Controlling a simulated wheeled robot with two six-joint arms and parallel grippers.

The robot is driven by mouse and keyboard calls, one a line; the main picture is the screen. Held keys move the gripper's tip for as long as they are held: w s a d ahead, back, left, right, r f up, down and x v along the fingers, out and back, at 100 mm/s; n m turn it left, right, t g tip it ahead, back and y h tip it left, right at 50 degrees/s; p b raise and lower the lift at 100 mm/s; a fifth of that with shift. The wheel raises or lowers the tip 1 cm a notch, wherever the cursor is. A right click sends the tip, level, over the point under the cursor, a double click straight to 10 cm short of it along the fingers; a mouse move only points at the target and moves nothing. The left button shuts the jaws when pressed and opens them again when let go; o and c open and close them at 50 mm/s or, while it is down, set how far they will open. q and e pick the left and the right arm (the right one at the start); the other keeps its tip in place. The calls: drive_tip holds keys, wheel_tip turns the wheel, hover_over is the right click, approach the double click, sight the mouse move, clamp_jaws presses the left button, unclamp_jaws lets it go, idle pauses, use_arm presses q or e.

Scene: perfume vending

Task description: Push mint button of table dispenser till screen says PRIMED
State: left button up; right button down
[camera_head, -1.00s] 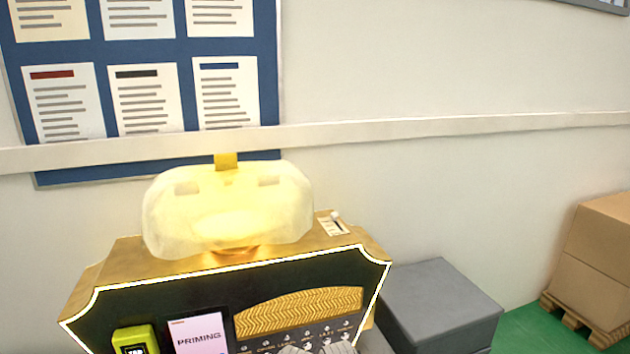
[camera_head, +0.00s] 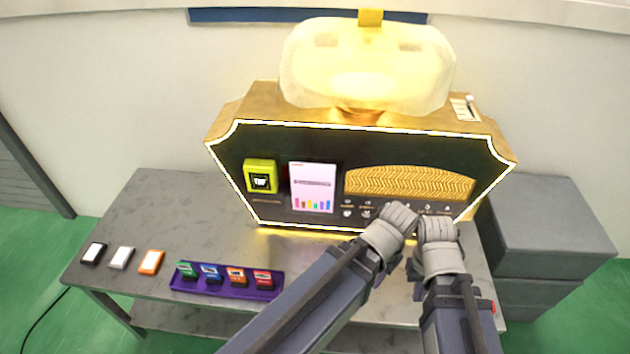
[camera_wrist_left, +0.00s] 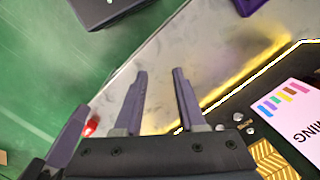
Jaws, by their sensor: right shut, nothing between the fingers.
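The dispenser (camera_head: 270,213) stands on the table, with a black front edged in light. Its screen (camera_head: 312,188) shows coloured bars; its heading is too small to read there, but in the left wrist view the screen (camera_wrist_left: 285,115) shows letters ending "MING". Small labelled buttons (camera_head: 348,203) sit in rows below a gold patterned panel; I cannot tell which is mint, and some are hidden by my grippers. My right gripper (camera_head: 436,229) is shut at the right part of the rows; contact is unclear. My left gripper (camera_head: 400,213) is just left of it, its fingers apart and empty in the left wrist view (camera_wrist_left: 160,75).
A purple tray (camera_head: 215,290) with several small coloured cartridges lies on the grey table (camera_head: 150,210). Black, white and orange pieces (camera_head: 151,262) lie to its left. A yellow-green box (camera_head: 260,176) is on the dispenser front. Grey boxes (camera_head: 550,215) stand at right.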

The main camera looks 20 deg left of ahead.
idle(0.4)
use_arm(q)
clamp_jaws()
idle(1.5)
